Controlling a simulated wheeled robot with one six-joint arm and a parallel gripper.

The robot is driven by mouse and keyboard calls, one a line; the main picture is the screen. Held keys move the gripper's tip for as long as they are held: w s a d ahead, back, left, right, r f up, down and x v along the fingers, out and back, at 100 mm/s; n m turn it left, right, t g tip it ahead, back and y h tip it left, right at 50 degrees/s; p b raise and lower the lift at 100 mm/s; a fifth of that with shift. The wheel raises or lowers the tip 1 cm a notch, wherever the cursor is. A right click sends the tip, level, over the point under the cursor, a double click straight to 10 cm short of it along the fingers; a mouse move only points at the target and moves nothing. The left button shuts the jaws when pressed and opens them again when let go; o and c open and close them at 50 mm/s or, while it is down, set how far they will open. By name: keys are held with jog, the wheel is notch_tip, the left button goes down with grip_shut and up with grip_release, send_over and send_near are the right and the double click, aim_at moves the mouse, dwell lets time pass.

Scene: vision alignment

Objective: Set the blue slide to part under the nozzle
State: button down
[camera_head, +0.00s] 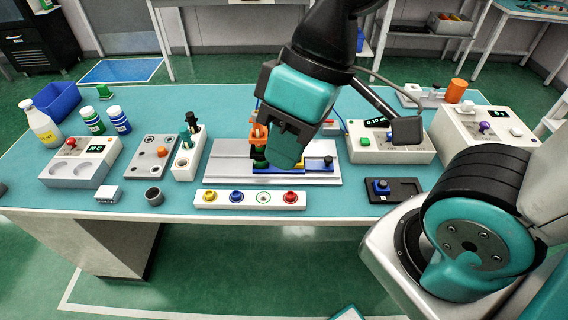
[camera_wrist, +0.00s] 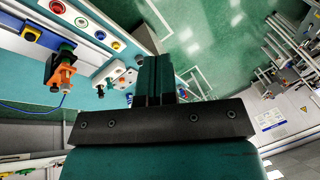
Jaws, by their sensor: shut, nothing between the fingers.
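A white strip with several coloured buttons (camera_head: 222,199) lies in front of the plate. A black tray with a blue knob (camera_head: 406,190) is at its front right. The table's front edge is clear in places.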

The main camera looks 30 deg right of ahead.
dwell(0.3)
jog(key=c, duration=1.7)
grip_release()
jog(key=o, duration=0.8)
jog(key=shift+m, duration=0.6)
jog(key=w, duration=0.1)
jog(key=w+d+f+b, duration=0.1)
jog(key=w, duration=0.1)
jog(key=w+d+f, duration=0.1)
jog(key=shift+w, duration=0.15)
jog(key=shift+o, duration=0.3)
jog(key=w+d+f+m+h+b, duration=0.2)
jog(key=w+d+f+m+b, duration=0.1)
jog(key=w+d+f, duration=0.2)
jog(key=w+d, duration=0.2)
jog(key=w, duration=0.2)
jog(key=shift+w+d+f+t, duration=0.3)
jog(key=shift+w+d+t, duration=0.05)
jog(key=shift+d+t, duration=0.05)
jog(key=m+h+b, duration=0.2)
jog(key=m+b, duration=0.1)
jog(key=m, duration=0.2)
send_over(329, 158)
notch_tip(329, 158, down, 11)
jog(key=shift+g, duration=0.4)
notch_tip(329, 158, down, 17)
jog(key=shift+w+p, duration=0.1)
jog(key=shift+p, duration=0.45)
